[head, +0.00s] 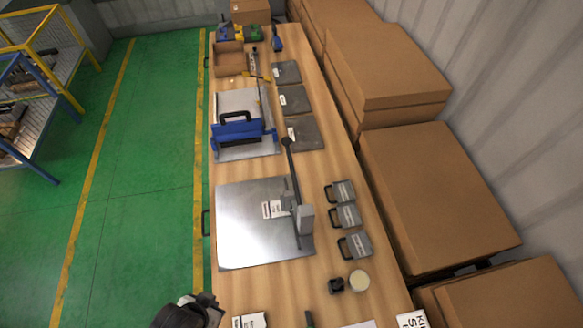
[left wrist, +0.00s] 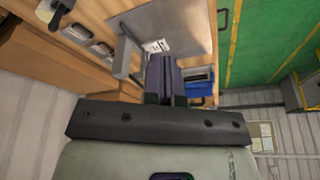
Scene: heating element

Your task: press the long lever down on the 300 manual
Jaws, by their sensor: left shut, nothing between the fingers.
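The long lever (head: 294,175) is a dark bar with a round black knob at its far end, raised above the table. It joins a grey post (head: 306,220) on a shiny metal plate (head: 245,235). A white label (head: 273,209) sits beside the post; its text is too small to read. My left gripper (head: 213,302) is at the bottom of the head view, near the table's left edge, apart from the lever. In the left wrist view its fingers (left wrist: 165,82) are together and empty, with the post (left wrist: 128,57) beyond them. My right gripper is not in view.
Several grey handled blocks (head: 343,192) line the table's right side, near a round pale-topped jar (head: 359,281). Cardboard boxes (head: 440,190) stand along the right wall. Green floor (head: 140,200) is open at left.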

